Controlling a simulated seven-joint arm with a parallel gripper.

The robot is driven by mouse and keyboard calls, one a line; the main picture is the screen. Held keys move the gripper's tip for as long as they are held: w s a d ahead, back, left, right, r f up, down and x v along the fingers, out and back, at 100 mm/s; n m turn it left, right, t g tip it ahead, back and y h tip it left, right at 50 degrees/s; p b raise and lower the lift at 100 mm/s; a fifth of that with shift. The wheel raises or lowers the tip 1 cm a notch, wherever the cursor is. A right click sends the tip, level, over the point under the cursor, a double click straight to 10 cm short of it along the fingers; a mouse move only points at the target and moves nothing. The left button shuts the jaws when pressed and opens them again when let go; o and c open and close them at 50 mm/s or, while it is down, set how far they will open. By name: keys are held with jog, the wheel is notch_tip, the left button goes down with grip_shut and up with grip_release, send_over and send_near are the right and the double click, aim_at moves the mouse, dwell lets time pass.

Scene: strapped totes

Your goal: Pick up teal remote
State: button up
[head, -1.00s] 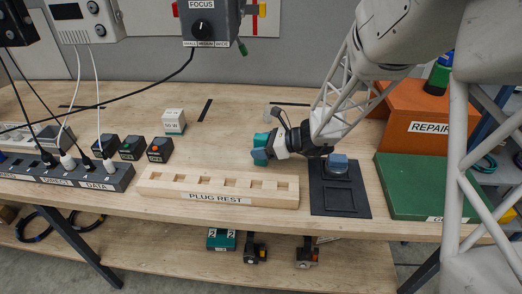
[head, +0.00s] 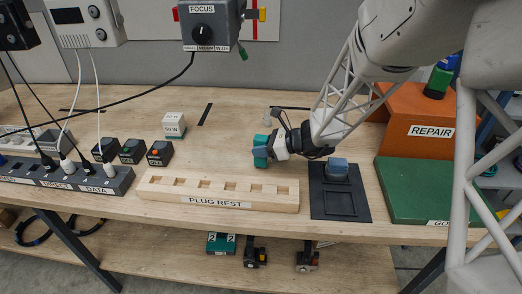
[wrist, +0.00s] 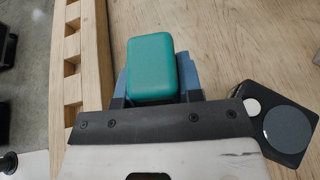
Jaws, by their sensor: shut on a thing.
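The teal remote (head: 261,140) is a small rounded block over the wooden bench, behind the right end of the plug rest. In the wrist view its smooth teal face (wrist: 152,68) fills the space between two blue-grey fingers. My gripper (head: 262,152) is shut on it, with a finger on each side. The fingers hide the sides of the remote. I cannot tell whether the remote touches the bench top.
The wooden plug rest (head: 212,200) lies in front. A dark pad (head: 340,203) with a blue-grey block (head: 337,168) is to the right, then a green panel (head: 425,195) and an orange REPAIR box (head: 420,110). Bare bench lies behind and left of my gripper.

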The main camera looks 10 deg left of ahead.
notch_tip(320, 180, up, 9)
jog(key=shift+f, duration=0.1)
dwell(0.4)
